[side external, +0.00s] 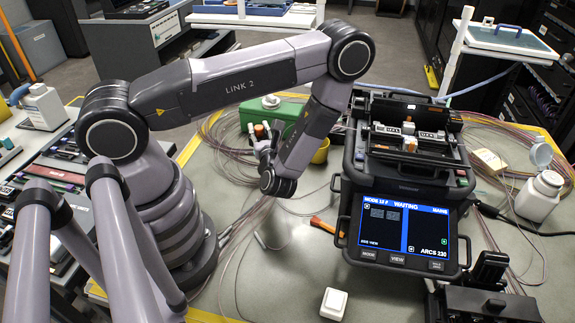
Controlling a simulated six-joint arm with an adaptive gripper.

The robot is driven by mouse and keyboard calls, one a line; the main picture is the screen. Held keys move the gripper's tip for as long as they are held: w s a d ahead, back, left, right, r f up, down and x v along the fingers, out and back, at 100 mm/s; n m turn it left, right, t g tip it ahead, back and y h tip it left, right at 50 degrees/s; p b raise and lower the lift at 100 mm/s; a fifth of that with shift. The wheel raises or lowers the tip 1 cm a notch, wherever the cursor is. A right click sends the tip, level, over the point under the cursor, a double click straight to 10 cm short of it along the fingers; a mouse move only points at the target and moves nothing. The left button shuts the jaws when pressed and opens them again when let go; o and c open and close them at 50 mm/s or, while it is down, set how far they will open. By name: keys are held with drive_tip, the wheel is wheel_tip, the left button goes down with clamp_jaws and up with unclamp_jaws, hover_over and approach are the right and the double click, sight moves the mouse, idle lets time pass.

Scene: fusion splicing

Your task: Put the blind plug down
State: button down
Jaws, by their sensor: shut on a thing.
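My gripper (264,146) is at the end of the arm, left of the fusion splicer (403,180) and in front of the green box (285,113). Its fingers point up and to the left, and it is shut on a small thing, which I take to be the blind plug. The plug is too small and too covered by the fingers to make out clearly. Small orange and white pieces show right by the fingertips, and I cannot tell which belong to the plug. The splicer's screen reads WAITING.
Thin cables lie in loops around the green box and splicer. A yellow cup (320,151) stands beside the box. An orange-handled tool (322,224) and a white square block (334,303) lie on the grey table. A white bottle (540,196) stands at the right. The front middle is mostly clear.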

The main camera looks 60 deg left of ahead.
drive_tip(key=shift+w+d+f+m+t+h, duration=0.25)
drive_tip(key=shift+d+f, duration=0.45)
drive_tip(key=shift+f, duration=0.7)
drive_tip(key=shift+w+d+f+m+t, duration=0.2)
drive_tip(key=shift+d+f+t, duration=0.35)
drive_tip(key=shift+f, duration=0.9)
drive_tip(key=shift+w+d+f+m+t+h, duration=0.15)
drive_tip(key=shift+w+d+f+m+t, duration=0.1)
drive_tip(key=shift+d+f, duration=0.9)
drive_tip(key=shift+a+f, duration=0.3)
drive_tip(key=shift+f, duration=0.1)
drive_tip(key=c, duration=0.9)
unclamp_jaws()
